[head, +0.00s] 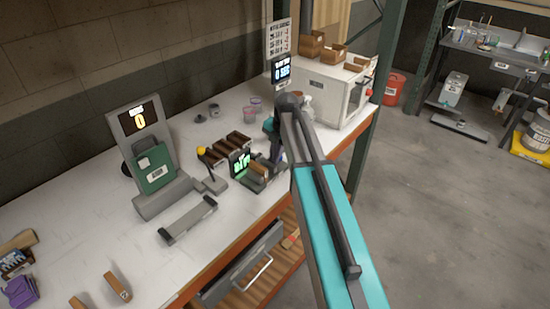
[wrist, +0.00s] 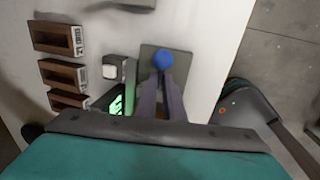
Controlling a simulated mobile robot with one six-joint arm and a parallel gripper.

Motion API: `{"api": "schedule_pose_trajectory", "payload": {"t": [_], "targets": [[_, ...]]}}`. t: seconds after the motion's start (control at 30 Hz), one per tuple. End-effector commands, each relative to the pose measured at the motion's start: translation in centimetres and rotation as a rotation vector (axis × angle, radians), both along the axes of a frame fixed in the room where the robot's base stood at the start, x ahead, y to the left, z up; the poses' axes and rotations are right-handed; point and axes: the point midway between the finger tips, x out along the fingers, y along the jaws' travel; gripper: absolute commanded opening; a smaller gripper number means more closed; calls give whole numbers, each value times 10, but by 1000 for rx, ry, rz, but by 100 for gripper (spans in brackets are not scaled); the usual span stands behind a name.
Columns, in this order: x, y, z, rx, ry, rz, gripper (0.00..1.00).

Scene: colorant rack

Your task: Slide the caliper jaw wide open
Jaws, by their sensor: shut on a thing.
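My gripper (wrist: 162,85) points down over the bench with its two grey-purple fingers close together. The fingertips are at a round blue knob (wrist: 162,60), shut on it. The knob stands above a grey-green plate (wrist: 150,52), which I take for part of the caliper. A lit green display (wrist: 118,103) is just left of the fingers, partly hidden by my wrist; it also shows in the head view (head: 240,163). In the head view my arm covers most of the gripper, and the knob is hidden. How wide the caliper jaw stands cannot be told.
Brown bins (wrist: 60,38) lie left of the fingers, with a small white block (wrist: 115,67) between. A yellow-knobbed lever (head: 202,151) and a scale-like stand (head: 150,160) are farther left. A white oven-like box (head: 330,90) stands behind. The bench edge is close on the right.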

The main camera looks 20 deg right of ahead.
Motion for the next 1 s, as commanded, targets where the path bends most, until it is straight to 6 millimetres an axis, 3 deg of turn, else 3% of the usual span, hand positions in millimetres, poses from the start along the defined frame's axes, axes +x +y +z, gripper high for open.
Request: {"api": "schedule_pose_trajectory", "payload": {"t": [0.13,0.17,0.27,0.67,1.0], "targets": [[4,-4,3,-13,-11,-4,0],[4,-4,3,-13,-12,-4,13],[4,-2,3,-14,-10,-1,27],[2,3,3,-9,-6,3,27],[-1,1,24,-9,-8,4,27]]}}
